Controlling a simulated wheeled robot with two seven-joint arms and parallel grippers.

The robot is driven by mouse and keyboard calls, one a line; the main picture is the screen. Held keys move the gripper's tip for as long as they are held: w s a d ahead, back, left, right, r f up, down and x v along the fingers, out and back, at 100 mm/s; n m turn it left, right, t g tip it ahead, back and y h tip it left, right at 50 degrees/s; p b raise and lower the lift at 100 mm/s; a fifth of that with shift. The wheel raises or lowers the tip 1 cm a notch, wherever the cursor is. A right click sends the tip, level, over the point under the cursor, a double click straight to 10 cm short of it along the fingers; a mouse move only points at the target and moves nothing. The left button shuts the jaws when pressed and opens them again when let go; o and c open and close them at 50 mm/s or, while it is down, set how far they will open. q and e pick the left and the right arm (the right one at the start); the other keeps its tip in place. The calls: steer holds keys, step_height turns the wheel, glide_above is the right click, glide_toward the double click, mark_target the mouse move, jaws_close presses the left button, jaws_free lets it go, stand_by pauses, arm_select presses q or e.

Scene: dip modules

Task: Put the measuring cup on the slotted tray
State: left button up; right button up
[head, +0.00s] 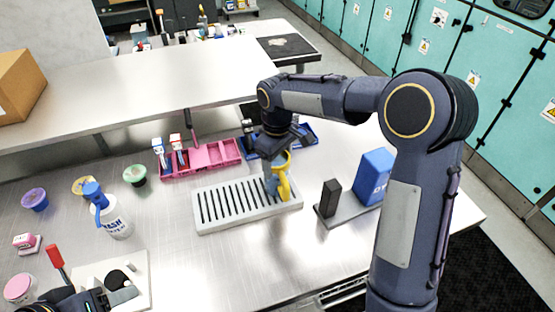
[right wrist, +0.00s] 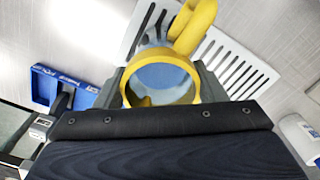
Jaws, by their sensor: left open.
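The yellow measuring cup (head: 285,178) is at the right end of the pale slotted tray (head: 215,222), in my right gripper (head: 272,184). In the right wrist view the cup's round yellow rim (right wrist: 160,83) sits between the grey fingers, with its looped handle beyond, against the tray's slots (right wrist: 233,68). The gripper looks shut on the cup and points down. Whether the cup's underside touches the tray is hidden. My left gripper (head: 95,300) is open at the bottom left edge, partly cut off, far from the cup.
A pink divided bin (head: 205,157) and a blue bin (head: 305,135) stand behind the tray. A dark block and blue box (head: 375,175) stand to its right. A wash bottle (head: 115,222), small bowls and a white board (head: 135,290) are at left. The front middle is clear.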

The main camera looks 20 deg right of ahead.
steer(key=o, duration=0.4)
steer(key=shift+o, duration=0.2)
step_height(320, 180, up, 11)
steer(key=s+d+r+m+t+y, duration=0.1)
steer(key=s+d+r+m, duration=0.15)
steer(key=s+d, duration=0.4)
steer(key=s+a+f+m+t+y, duration=0.1)
steer(key=s+f+m+t, duration=0.1)
steer(key=s, duration=0.8)
steer(key=s+a+f+m+t+y, duration=0.1)
steer(key=s+f+m, duration=0.3)
steer(key=s, duration=0.7)
step_height(320, 180, down, 2)
steer(key=shift+a+f+t+y, duration=0.2)
steer(key=shift+t+y, duration=0.2)
steer(key=shift+t, duration=0.4)
steer(key=shift+r, duration=0.1)
